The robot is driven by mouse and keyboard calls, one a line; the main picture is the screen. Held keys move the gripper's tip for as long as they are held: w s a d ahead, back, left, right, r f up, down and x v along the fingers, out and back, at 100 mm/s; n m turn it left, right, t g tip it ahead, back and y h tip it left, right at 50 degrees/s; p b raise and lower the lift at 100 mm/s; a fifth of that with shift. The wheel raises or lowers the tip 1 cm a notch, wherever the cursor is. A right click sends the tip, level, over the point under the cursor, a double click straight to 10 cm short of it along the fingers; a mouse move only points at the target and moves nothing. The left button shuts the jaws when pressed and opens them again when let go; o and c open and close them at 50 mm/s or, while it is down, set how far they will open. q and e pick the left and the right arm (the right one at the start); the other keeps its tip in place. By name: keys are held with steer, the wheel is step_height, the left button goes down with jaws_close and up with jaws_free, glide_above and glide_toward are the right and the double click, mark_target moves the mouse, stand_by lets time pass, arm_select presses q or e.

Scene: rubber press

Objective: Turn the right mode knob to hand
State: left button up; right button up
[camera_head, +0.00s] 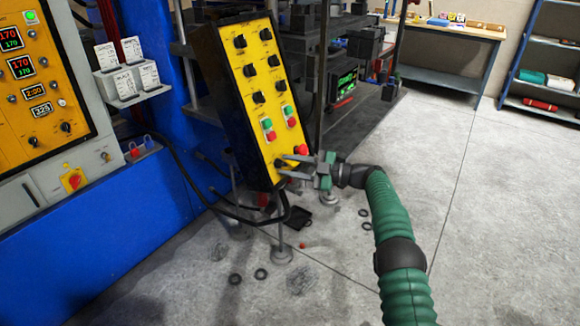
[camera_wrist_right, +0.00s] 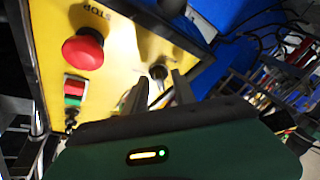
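The yellow control panel (camera_head: 262,105) stands tilted in the middle of the head view, with black knobs in two columns on its upper part. A dark knob (camera_wrist_right: 158,72) near the panel's lower edge shows between my right fingertips in the right wrist view. My right gripper (camera_head: 286,166) reaches in from the right to this lower area, and its fingers are apart. The right wrist view also shows the gripper (camera_wrist_right: 160,78) open around the line to the knob; contact cannot be told. The labels by the knob are too blurred to read. My left gripper is out of view.
A red STOP button (camera_wrist_right: 83,48) sits left of the knob in the right wrist view. Green and red push buttons (camera_head: 268,129) lie above my gripper in the head view. A blue press (camera_head: 110,225) stands at left. Open floor (camera_head: 480,200) lies to the right.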

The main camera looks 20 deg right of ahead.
steer(key=p+v, duration=0.1)
steer(key=v, duration=1.6)
steer(key=shift+w+f, duration=0.1)
steer(key=shift+w, duration=0.1)
